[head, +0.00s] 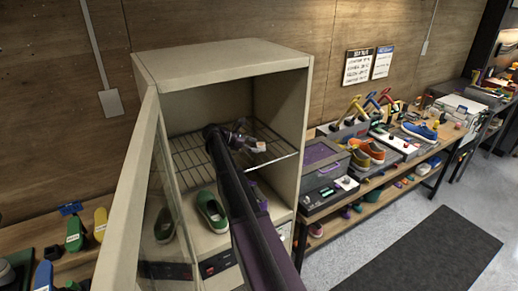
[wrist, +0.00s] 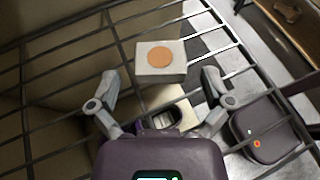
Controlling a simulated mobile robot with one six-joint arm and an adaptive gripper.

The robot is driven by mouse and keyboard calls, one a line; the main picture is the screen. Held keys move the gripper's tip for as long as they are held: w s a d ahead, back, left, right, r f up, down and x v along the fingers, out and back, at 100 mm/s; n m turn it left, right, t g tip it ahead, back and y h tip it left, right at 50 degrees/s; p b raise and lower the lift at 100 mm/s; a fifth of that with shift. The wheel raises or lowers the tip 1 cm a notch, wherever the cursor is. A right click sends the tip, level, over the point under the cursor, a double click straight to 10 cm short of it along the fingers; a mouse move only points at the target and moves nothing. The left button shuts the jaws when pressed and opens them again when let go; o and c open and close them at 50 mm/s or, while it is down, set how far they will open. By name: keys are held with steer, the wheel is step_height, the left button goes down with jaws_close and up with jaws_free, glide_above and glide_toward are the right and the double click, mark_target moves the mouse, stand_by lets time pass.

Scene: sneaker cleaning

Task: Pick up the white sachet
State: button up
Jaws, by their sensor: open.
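The white sachet (wrist: 150,72) is a small pale block with an orange round spot on top. It lies on the wire shelf (wrist: 70,97) inside the cabinet. In the wrist view my gripper (wrist: 161,84) is open, one finger to each side and a little nearer the camera than the sachet. No contact shows. In the head view my arm reaches into the cabinet (head: 222,63), and the sachet (head: 259,147) shows as a small pale patch by my gripper (head: 247,138).
The cabinet's glass door (head: 152,195) stands open at the left. A green shoe (head: 211,212) sits on the cabinet floor under the shelf. The side walls and shelf wires are close around my arm. A bench (head: 375,178) with shoes and tools runs to the right.

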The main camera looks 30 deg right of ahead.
steer(key=c, duration=1.1)
steer(key=shift+r, duration=0.1)
step_height(320, 180, up, 4)
steer(key=p, duration=0.3)
steer(key=shift+f+p, duration=0.2)
steer(key=shift+p, duration=0.2)
steer(key=s+a, duration=0.3)
steer(key=a, duration=0.1)
steer(key=s+a, duration=0.3)
steer(key=a, duration=0.1)
steer(key=s+a+r+p, duration=0.1)
steer(key=s+a, duration=0.2)
steer(key=a, duration=0.2)
steer(key=shift+a+r, duration=0.1)
